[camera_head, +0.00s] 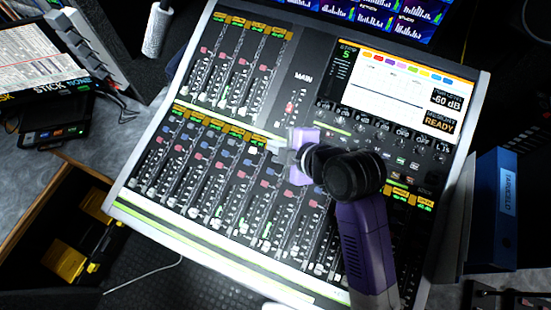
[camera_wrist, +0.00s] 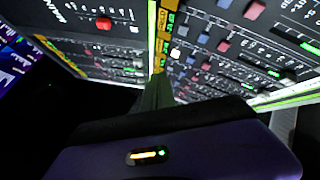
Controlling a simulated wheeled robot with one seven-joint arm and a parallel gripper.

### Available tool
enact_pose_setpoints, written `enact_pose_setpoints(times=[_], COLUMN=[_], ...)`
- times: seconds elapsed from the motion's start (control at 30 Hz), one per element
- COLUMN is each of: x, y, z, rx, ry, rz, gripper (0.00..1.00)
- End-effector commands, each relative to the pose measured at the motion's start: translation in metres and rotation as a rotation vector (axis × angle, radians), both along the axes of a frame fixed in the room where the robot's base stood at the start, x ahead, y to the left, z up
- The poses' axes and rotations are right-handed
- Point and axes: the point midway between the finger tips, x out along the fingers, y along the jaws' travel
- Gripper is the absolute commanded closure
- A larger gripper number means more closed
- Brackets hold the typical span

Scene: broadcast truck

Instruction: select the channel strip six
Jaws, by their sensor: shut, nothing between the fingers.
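The mixing console (camera_head: 215,228) fills the middle of the head view, tilted in the picture. Its lower bank of channel strips (camera_head: 190,165) has yellow label displays along the top, red, blue and white buttons, and faders. The label text is too small to tell which strip is six. My gripper (camera_head: 274,147) is shut and empty, over the label row at the top of the lower bank, near its middle. I cannot tell if it touches. In the wrist view the fingers (camera_wrist: 158,92) are dark and close to the yellow label row (camera_wrist: 163,40). My arm hides strips to the right.
The console's screen (camera_head: 395,85) shows "READY", and a green readout (camera_head: 349,51) beside it seems to show 5. An upper fader bank (camera_head: 235,75) lies beyond. A blue box (camera_head: 497,205) stands right; an open case (camera_head: 60,225) sits lower left.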

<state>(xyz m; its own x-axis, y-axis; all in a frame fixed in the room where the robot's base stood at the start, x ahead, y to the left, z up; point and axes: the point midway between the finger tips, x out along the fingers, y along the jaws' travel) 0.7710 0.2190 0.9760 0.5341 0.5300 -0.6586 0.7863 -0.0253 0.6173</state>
Motion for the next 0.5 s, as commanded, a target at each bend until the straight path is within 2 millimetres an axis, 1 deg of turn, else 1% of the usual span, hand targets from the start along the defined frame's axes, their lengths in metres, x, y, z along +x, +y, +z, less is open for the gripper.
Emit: enact_pose_setpoints(times=[0.03,0.3,0.5], x=[0.001,0.005,0.008], y=[0.0,-0.002,-0.003], z=[-0.011,-0.047,-0.067], rx=[0.0,0.0,0.0], ry=[0.0,0.0,0.001], rz=[0.0,0.0,-0.001], gripper=[1.0,1.0,1.0])
